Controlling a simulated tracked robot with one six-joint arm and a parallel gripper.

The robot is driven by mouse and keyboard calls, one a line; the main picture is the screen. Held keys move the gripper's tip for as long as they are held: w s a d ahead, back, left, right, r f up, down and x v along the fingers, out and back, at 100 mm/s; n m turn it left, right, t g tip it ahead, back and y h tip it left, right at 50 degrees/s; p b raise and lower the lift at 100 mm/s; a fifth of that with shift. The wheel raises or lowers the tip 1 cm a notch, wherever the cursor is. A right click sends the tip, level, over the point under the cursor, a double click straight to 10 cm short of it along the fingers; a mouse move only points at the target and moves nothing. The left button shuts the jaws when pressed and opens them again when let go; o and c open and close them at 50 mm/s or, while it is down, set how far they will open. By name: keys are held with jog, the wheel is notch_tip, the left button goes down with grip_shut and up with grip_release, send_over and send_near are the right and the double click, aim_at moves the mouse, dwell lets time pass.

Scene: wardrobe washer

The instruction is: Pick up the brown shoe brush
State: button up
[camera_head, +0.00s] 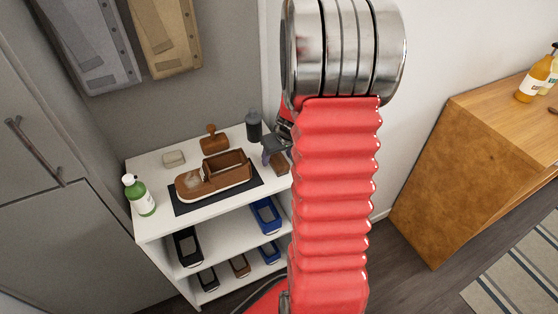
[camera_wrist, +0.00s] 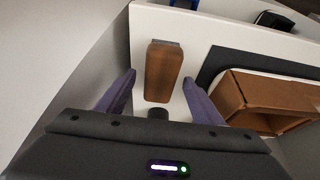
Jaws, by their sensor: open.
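A brown wooden block-shaped brush (camera_wrist: 164,68) lies on the white shelf top, with a thin greyish strip at its far end. In the head view it shows as a small brown piece (camera_head: 281,164) near the right edge of the shelf, partly hidden. My gripper (camera_wrist: 160,77) is open, with one purple finger on each side of the brush and visible gaps between. Whether the fingers are down at the brush's height is hard to tell. In the head view my gripper (camera_head: 272,155) is partly hidden behind my red arm.
A brown shoe (camera_head: 213,178) lies on a dark mat (camera_head: 190,207). A brown knobbed tool (camera_head: 214,142), a dark bottle (camera_head: 254,127), a pale block (camera_head: 174,158) and a green bottle (camera_head: 140,196) share the white shelf unit (camera_head: 152,227).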

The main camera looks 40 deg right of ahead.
aim_at(277, 157)
jog(key=shift+x, duration=0.85)
jog(key=shift+f, duration=0.2)
dwell(0.4)
jog(key=c, duration=1.2)
notch_tip(277, 157, up, 11)
jog(key=shift+f, duration=0.2)
dwell(0.6)
